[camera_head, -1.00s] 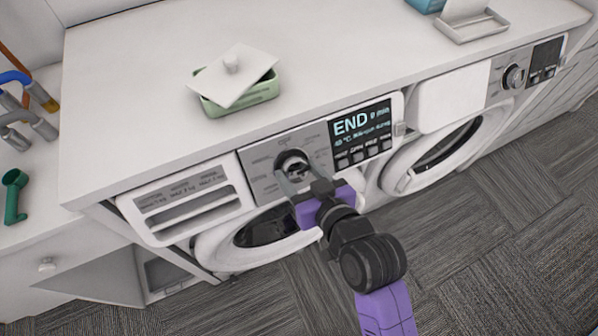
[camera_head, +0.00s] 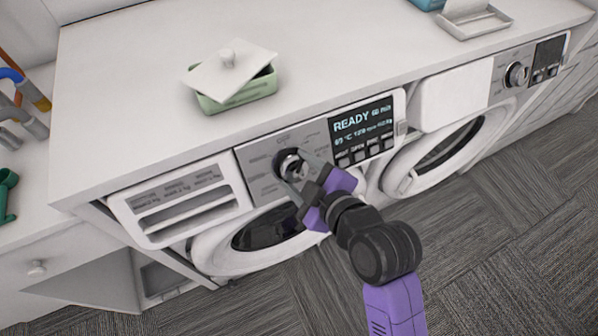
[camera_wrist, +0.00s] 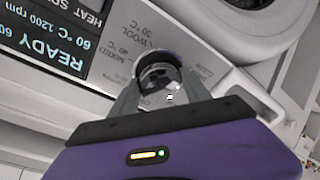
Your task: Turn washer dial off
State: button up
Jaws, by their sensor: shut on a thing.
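The washer (camera_head: 183,207) on the left has a silver control panel with a round dark and chrome dial (camera_head: 287,161). Its screen (camera_head: 362,122) reads READY, 60 min, 60 °C, 1200 rpm. My gripper (camera_head: 295,172) reaches up to the panel and is shut on the dial. In the wrist view the two grey fingers stand on either side of the dial (camera_wrist: 158,72), and the purple palm fills the lower part. The screen (camera_wrist: 50,50) shows upside down there. The fingers hide part of the dial's rim and the panel print.
A green box (camera_head: 238,95) with its white lid askew stands on the white countertop (camera_head: 330,50). A second machine with its own dial (camera_head: 516,74) stands to the right. The carpet floor (camera_head: 480,240) in front is clear.

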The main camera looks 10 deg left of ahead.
jog(key=n+b, duration=0.1)
jog(key=n, duration=0.6)
jog(key=shift+r+g, duration=0.1)
jog(key=shift+g, duration=0.2)
jog(key=shift+h, duration=0.3)
jog(key=o, duration=1.4)
jog(key=v, duration=0.7)
jog(key=shift+s+d+r, duration=0.1)
jog(key=shift+s+d, duration=0.15)
jog(key=shift+s, duration=0.05)
